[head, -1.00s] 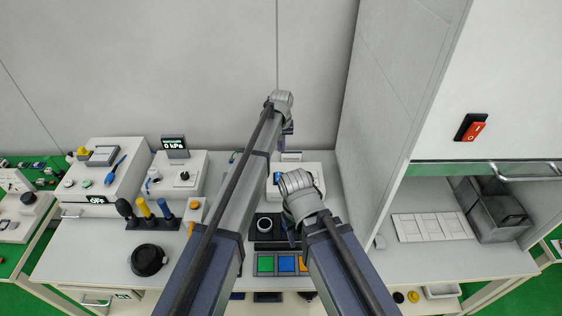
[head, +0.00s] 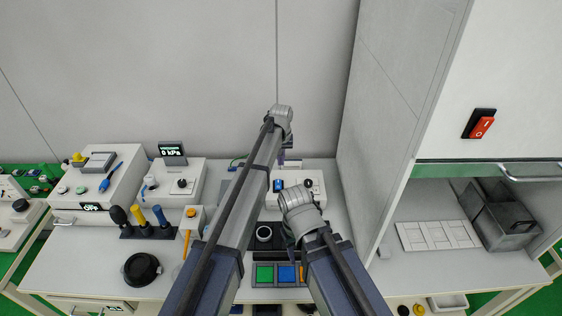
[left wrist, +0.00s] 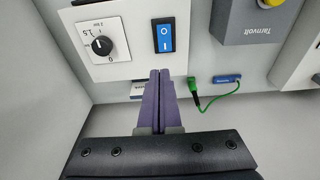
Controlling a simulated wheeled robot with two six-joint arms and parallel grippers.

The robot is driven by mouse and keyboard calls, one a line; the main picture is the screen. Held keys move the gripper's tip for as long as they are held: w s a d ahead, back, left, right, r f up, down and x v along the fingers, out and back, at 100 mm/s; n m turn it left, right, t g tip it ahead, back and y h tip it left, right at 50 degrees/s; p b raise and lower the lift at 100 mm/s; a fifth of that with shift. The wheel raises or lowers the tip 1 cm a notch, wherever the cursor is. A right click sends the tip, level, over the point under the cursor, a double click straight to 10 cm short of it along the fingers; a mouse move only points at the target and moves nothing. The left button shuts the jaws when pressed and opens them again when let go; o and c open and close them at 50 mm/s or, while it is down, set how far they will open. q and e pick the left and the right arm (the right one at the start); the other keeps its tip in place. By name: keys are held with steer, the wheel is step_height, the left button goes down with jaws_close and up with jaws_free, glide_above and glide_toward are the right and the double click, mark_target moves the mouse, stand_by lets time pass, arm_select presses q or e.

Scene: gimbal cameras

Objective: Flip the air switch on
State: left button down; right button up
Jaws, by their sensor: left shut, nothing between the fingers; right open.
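A blue rocker switch (left wrist: 165,34), marked with a line and a circle, sits on a white panel in the left wrist view. It also shows as a small blue patch in the head view (head: 278,185). My left gripper (left wrist: 160,73) is shut and empty, its fingertips just below the switch in that picture; contact is not visible. In the head view my left gripper (head: 282,158) is near the back wall, partly hidden by its wrist. My right gripper (head: 292,242) is open and lower, its fingers mostly hidden by its wrist.
A black dial (left wrist: 102,45) is beside the blue switch. A red rocker switch (head: 481,126) is on the right cabinet. A gauge display (head: 172,154) reads 0 kPa. A green cable (left wrist: 212,100) lies right of my left fingers. Coloured buttons (head: 265,273) are at the front.

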mark_target(281, 180)
arm_select(q)
steer(key=f+b, duration=0.2)
steer(key=f, duration=0.1)
steer(key=w+f+b, duration=0.1)
steer(key=f+b, duration=0.4)
steer(key=shift+w+f+b, duration=0.2)
steer(key=shift+f+b, duration=0.15)
steer(key=shift+f, duration=0.3)
arm_select(e)
step_height(281, 180, down, 9)
steer(key=shift+f, duration=0.15)
arm_select(q)
steer(key=shift+w+f+b, duration=0.25)
steer(key=shift+f+b, duration=0.2)
steer(key=shift+b, duration=0.3)
arm_select(e)
steer(key=shift+f, duration=0.45)
arm_select(q)
steer(key=shift+s+r, duration=0.1)
steer(key=shift+r, duration=0.1)
arm_select(e)
steer(key=shift+r, duration=0.15)
arm_select(q)
steer(key=shift+s+r+p, duration=0.3)
steer(key=shift+s+p, duration=0.2)
steer(key=shift+s, duration=0.2)
arm_select(e)
steer(key=shift+r, duration=0.3)
